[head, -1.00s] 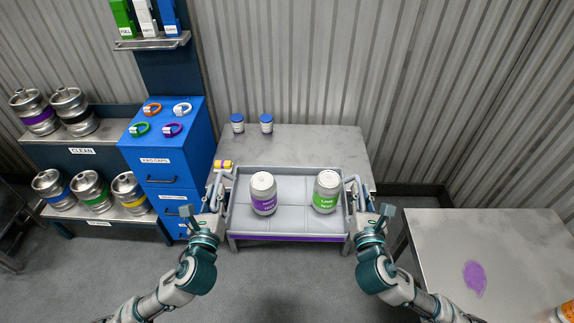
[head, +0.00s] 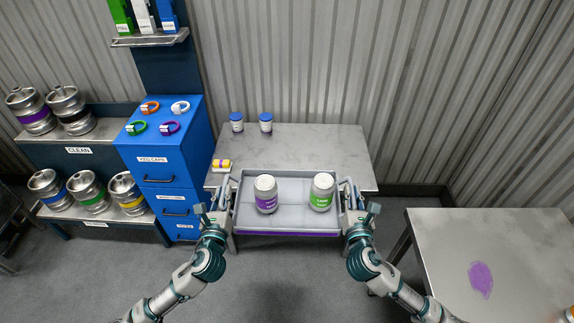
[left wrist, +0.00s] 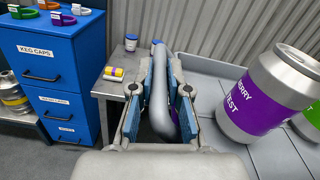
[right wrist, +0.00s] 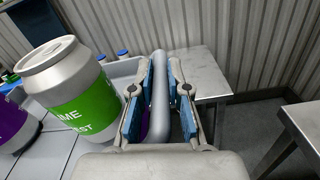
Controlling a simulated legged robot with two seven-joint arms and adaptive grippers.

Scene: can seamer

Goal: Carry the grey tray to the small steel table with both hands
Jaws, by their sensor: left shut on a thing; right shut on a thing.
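The grey tray (head: 292,192) is held level in front of me in the head view, overlapping the near part of the steel table (head: 320,148). Whether it touches the tabletop is unclear. A purple-labelled can (head: 265,194) stands upright in its left half and a green-labelled can (head: 321,192) in its right half. My left gripper (head: 222,203) is shut on the tray's left handle, a grey bar between its fingers in the left wrist view (left wrist: 160,105). My right gripper (head: 350,201) is shut on the right handle, seen in the right wrist view (right wrist: 160,105).
A blue cabinet (head: 160,160) and keg shelves stand left. Another table (head: 500,245) with a purple patch stands right.

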